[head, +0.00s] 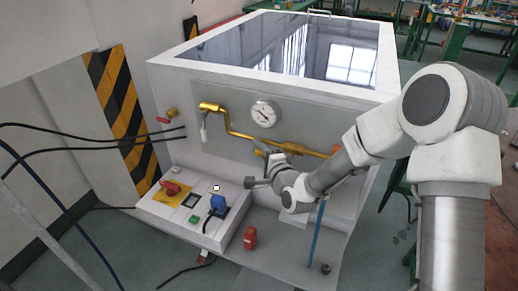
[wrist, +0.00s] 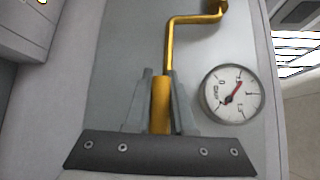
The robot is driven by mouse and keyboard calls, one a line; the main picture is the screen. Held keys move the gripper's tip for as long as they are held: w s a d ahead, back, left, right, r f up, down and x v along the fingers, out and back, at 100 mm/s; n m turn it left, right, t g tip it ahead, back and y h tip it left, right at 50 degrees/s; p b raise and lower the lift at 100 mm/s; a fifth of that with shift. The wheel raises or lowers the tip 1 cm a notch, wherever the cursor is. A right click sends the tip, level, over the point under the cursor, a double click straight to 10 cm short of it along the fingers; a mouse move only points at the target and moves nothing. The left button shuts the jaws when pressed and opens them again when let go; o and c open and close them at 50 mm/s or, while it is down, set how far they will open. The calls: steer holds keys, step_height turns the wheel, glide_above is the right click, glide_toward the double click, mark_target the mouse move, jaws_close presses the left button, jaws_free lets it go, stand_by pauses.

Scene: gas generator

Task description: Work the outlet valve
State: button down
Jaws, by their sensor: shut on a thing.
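A brass pipe (head: 238,135) runs across the grey front panel, below a round white gauge (head: 263,114). A brass valve (head: 209,106) with a pale hanging lever (head: 204,132) is at the pipe's left end. My gripper (head: 264,152) is at the pipe's middle, below the gauge. In the wrist view my gripper (wrist: 161,90) has its grey fingers on both sides of a thick yellow part (wrist: 160,104) in line with the pipe (wrist: 169,50), shut on it. I cannot tell whether this part is the outlet valve's handle. The gauge (wrist: 231,94) is to its right.
A second brass valve with a red handle (head: 164,119) is on the left. Below is a control box with a red switch (head: 171,188) and a blue plug (head: 217,203). A red block (head: 250,238) stands on the base ledge. Black cables hang at the left.

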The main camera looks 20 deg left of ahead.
steer(key=shift+f, duration=0.15)
steer(key=d+f+n+g+h+p, duration=0.3)
steer(key=d+f+n+h+p, duration=0.4)
steer(key=h+p, duration=0.5)
steer(key=shift+s+d+f+n+g+p, duration=0.3)
steer(key=shift+d+f+p, duration=0.45)
steer(key=shift+p, duration=1)
steer(key=c, duration=0.8)
jaws_free()
steer(key=shift+o, duration=0.2)
steer(key=shift+f, duration=0.1)
